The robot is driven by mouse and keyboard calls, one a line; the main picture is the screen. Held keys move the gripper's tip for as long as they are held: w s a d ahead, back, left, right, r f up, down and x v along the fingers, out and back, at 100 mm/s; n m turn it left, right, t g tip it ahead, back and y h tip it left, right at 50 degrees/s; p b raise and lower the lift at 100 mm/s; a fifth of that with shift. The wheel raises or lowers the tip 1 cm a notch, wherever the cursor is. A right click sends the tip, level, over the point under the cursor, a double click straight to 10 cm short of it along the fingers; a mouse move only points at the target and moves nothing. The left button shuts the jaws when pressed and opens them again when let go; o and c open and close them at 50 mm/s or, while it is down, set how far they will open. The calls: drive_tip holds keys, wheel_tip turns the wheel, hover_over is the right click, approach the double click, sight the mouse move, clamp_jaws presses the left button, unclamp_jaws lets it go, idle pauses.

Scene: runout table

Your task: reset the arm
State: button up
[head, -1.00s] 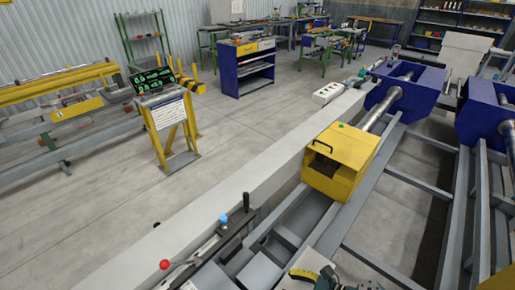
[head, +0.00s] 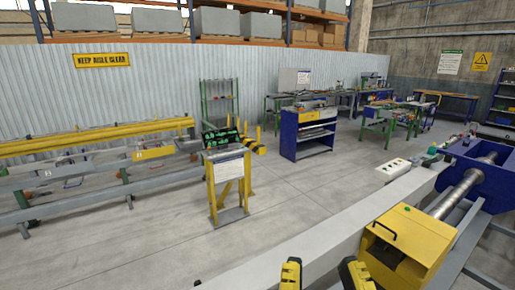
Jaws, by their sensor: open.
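My gripper (head: 322,272) shows at the bottom edge of the head view. Its two yellow and black fingers point up and stand well apart, so it is open. Nothing shows between the fingers. The rest of my arm is below the picture. The right finger overlaps the near left side of the yellow machine housing (head: 410,238) in the picture. I cannot tell how far apart they are in depth.
A long grey beam (head: 330,240) runs behind the fingers toward a blue machine block (head: 475,165) at right. A yellow stand with a screen (head: 228,185) is on the open floor (head: 165,245). A blue cabinet (head: 308,138) and benches stand farther back.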

wheel_tip(320, 180, up, 24)
drive_tip(key=p, duration=2)
drive_tip(key=shift+f, duration=0.2)
